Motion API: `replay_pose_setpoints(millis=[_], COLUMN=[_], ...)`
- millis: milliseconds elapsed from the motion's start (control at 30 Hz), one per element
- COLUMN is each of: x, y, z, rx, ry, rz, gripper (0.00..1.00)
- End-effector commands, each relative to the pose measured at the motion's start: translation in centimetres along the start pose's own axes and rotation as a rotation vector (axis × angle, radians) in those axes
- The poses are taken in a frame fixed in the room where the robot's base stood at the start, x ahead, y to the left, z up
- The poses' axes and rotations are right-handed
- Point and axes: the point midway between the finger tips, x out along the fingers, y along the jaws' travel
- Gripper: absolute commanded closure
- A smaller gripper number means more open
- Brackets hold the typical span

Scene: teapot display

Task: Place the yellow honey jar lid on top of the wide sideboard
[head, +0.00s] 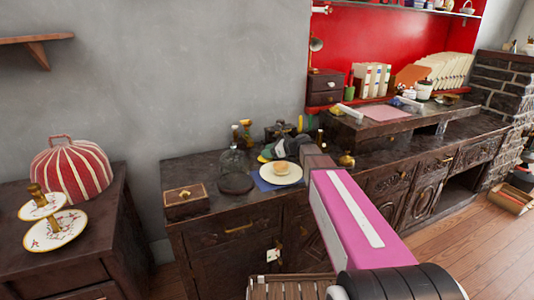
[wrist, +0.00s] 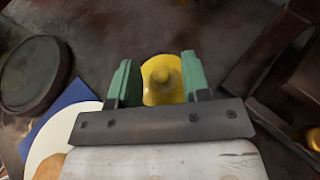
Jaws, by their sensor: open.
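The yellow honey jar lid (wrist: 162,78), round with a raised knob in its middle, shows in the wrist view over a dark wooden surface. Parts of the lid's edge are hidden behind the fingers and the gripper's grey crossbar. I cannot tell whether the fingers touch it.
A white plate with a bun (head: 281,173) lies on a blue napkin, left of my arm. A glass dome on a dark base (head: 235,175), a small wooden box (head: 186,201) and bottles stand nearby. A striped teapot cover (head: 70,170) sits on the left cabinet. A raised shelf stands at right.

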Motion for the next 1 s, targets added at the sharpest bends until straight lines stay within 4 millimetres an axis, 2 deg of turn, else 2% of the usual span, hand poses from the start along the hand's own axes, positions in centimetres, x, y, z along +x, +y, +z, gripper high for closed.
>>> replay_pose_setpoints(millis=[300, 500, 700, 1000], x=[-6.1, -9.5, -11.2, -11.4], y=[0.1, 0.1, 0.1, 0.0], z=[0.0, 0.0, 0.0, 0.0], rx=[0.0, -0.001, 0.0, 0.0], ry=[0.0, 0.0, 0.0, 0.0], rz=[-0.003, -0.001, 0.0, 0.001], gripper=[0.56, 0.56, 0.56, 0.56])
